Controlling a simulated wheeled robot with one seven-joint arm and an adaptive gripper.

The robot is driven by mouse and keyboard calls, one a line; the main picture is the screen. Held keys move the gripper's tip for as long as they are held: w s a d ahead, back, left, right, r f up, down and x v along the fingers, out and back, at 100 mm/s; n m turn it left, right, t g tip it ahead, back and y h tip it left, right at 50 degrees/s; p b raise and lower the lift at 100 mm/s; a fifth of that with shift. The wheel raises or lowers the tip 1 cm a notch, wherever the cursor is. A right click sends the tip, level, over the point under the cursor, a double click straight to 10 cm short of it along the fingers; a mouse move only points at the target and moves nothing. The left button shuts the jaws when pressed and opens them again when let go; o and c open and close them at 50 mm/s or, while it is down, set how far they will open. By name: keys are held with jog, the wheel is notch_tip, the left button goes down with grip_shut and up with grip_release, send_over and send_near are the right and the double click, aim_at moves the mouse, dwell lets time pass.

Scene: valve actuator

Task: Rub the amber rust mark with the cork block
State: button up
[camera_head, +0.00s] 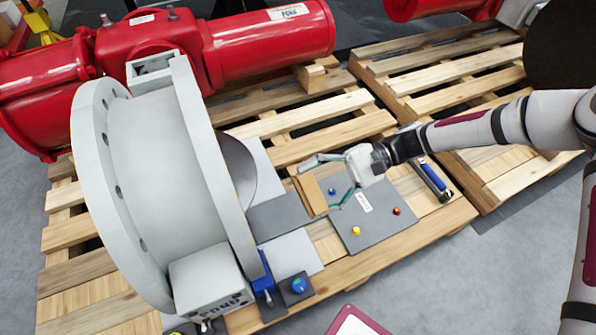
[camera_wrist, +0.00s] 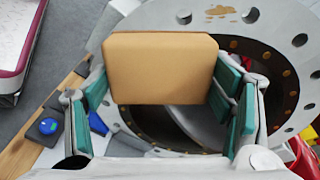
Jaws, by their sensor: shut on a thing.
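My gripper (camera_head: 328,184) is shut on the tan cork block (camera_head: 310,193), with a teal finger on each side of it. In the wrist view the cork block (camera_wrist: 160,68) fills the upper middle, between my fingers. An amber-brown rust mark (camera_wrist: 221,11) shows on the pale grey flange face (camera_wrist: 285,45) at the top of the wrist view. The block is apart from the mark in the picture; the depth between them is hard to judge. The mark does not show in the head view, where the large grey valve body (camera_head: 150,165) stands left of my gripper.
A grey panel (camera_head: 385,222) with blue, yellow and red knobs lies below my gripper on the wooden pallet (camera_head: 425,240). A blue-handled tool (camera_head: 432,178) lies to its right. A control box (camera_head: 208,285) and blue knob (camera_head: 298,286) are near the front.

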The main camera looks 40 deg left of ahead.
aim_at(293, 177)
jog(key=a+r, duration=0.1)
jog(key=s+a+r+g, duration=0.1)
jog(key=a+r, duration=0.1)
jog(key=s+a+r+g, duration=0.1)
jog(key=shift+s+a+r+y, duration=0.1)
jog(key=shift+a+r+y, duration=0.2)
jog(key=shift+y, duration=0.1)
jog(key=shift+x, duration=2.9)
jog(key=shift+p+x, duration=0.4)
jog(key=shift+x, duration=0.6)
jog(key=shift+a, duration=0.1)
jog(key=w+a+r+p, duration=0.1)
jog(key=w+a+r, duration=0.1)
jog(key=a+r, duration=0.2)
jog(key=shift+w+a+r+p, duration=0.2)
jog(key=shift+r+p, duration=0.1)
jog(key=shift+r, duration=0.3)
